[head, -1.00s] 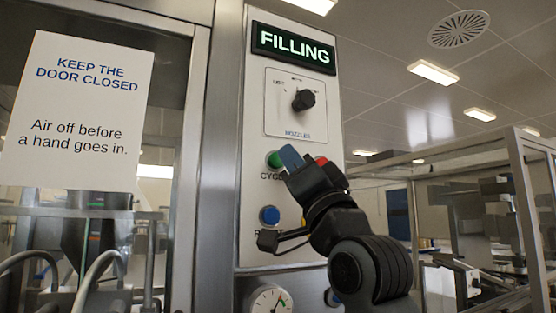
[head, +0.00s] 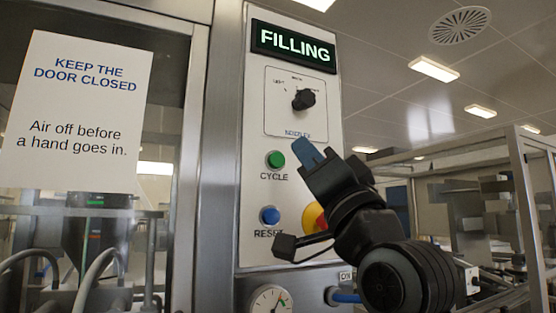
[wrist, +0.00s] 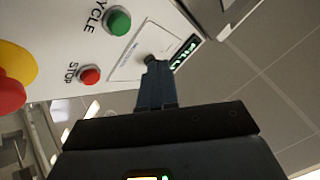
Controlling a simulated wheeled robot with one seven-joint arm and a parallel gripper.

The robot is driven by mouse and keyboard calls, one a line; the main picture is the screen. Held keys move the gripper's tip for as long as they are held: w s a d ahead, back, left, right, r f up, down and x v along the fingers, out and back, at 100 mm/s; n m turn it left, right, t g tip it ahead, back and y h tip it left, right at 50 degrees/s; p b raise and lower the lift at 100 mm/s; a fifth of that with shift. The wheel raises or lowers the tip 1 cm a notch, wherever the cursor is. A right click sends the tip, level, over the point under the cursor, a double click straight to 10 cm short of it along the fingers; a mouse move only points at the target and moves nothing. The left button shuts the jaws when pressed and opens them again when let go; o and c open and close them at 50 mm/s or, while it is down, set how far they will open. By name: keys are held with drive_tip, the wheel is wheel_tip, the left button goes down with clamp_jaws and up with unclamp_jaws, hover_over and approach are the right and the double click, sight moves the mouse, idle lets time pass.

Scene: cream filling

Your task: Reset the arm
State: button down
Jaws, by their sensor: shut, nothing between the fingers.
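My gripper (head: 306,148) is shut and empty, its blue fingertips together and pointing up and left in front of the control panel (head: 258,205). In the head view the fingertips are right of the green CYCLE button (head: 276,159) and below the black NOZZLES knob (head: 303,99). The blue RESET button (head: 269,215) shows lower left of my gripper. In the wrist view the fingers (wrist: 157,75) point at the panel, with the green button (wrist: 118,22) and the red STOP button (wrist: 90,75) to their left. The fingers partly cover the knob there.
A red and yellow emergency button (head: 314,216) is partly behind my wrist. A lit FILLING display (head: 292,47) tops the panel. A gauge (head: 270,300) sits at the bottom. A glass door with a notice (head: 75,115) stands at left. A metal frame (head: 525,195) stands at right.

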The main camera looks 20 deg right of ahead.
idle(0.4)
wheel_tip(320, 180, down, 21)
drive_tip(key=g+h, duration=0.2)
drive_tip(key=g, duration=0.1)
drive_tip(key=s+f+n+g+h, duration=0.1)
drive_tip(key=s+f, duration=0.3)
drive_tip(key=f, duration=0.4)
drive_tip(key=s+f+g, duration=0.2)
drive_tip(key=s+f, duration=0.2)
drive_tip(key=f, duration=0.4)
drive_tip(key=s+f+n+g, duration=0.2)
drive_tip(key=s+f+g, duration=0.1)
drive_tip(key=s+f, duration=0.85)
drive_tip(key=s+f+n+g, duration=0.1)
drive_tip(key=s, duration=0.8)
drive_tip(key=s+a+f+n+g, duration=0.1)
drive_tip(key=s+f+n+g, duration=0.1)
drive_tip(key=s, duration=0.8)
drive_tip(key=shift+a+f, duration=0.15)
drive_tip(key=shift+f, duration=0.15)
idle(1.5)
